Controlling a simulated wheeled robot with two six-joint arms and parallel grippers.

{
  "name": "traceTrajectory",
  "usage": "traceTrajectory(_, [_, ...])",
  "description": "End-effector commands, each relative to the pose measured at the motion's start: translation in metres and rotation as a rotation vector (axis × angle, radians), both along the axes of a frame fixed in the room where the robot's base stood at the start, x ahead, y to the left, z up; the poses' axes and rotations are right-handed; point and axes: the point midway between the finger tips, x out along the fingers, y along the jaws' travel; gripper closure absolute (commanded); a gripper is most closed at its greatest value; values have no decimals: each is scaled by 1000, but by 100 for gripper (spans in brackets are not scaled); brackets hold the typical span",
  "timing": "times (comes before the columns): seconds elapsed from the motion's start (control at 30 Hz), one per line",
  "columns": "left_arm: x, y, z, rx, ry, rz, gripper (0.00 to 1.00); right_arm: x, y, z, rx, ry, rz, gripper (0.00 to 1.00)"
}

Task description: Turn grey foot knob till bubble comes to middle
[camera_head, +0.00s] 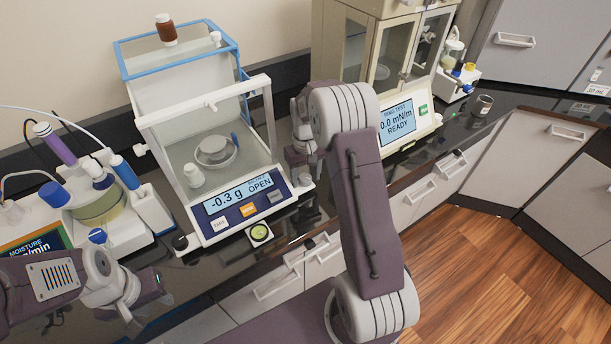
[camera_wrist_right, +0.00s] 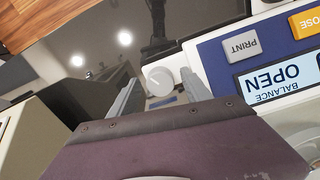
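The balance (camera_head: 238,203) stands on the dark bench and reads -0.3 g and OPEN. A round yellow-green bubble level (camera_head: 260,233) sits at its front edge; the bubble's exact place is too small to tell. A light grey round foot knob (camera_wrist_right: 160,80) shows in the right wrist view beside the balance's front corner. My right gripper (camera_wrist_right: 158,86) is open, with one finger on each side of this knob; contact cannot be told. A black foot knob (camera_head: 180,242) is at the front left corner. My left gripper (camera_head: 147,304) is low at the left, away from the balance.
A moisture titrator with bottles (camera_head: 105,205) stands left of the balance. A ring-test instrument (camera_head: 400,125) stands to its right, close behind my right arm. A brown bottle (camera_head: 166,30) stands on the balance's top. Drawers (camera_head: 440,185) lie below the bench edge.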

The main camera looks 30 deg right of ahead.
Motion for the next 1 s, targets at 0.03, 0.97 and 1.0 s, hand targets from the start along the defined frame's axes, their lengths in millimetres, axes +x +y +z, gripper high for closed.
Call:
traceTrajectory(0.03, [0,0,0,0,0,0,64,0,0,0,0,0,0,57])
traceTrajectory(0.97, [0,0,21,0,0,0,64,1,0,3,0,-1,389,100])
traceTrajectory(1.0, [0,0,23,0,0,0,64,1,0,3,0,-1,427,100])
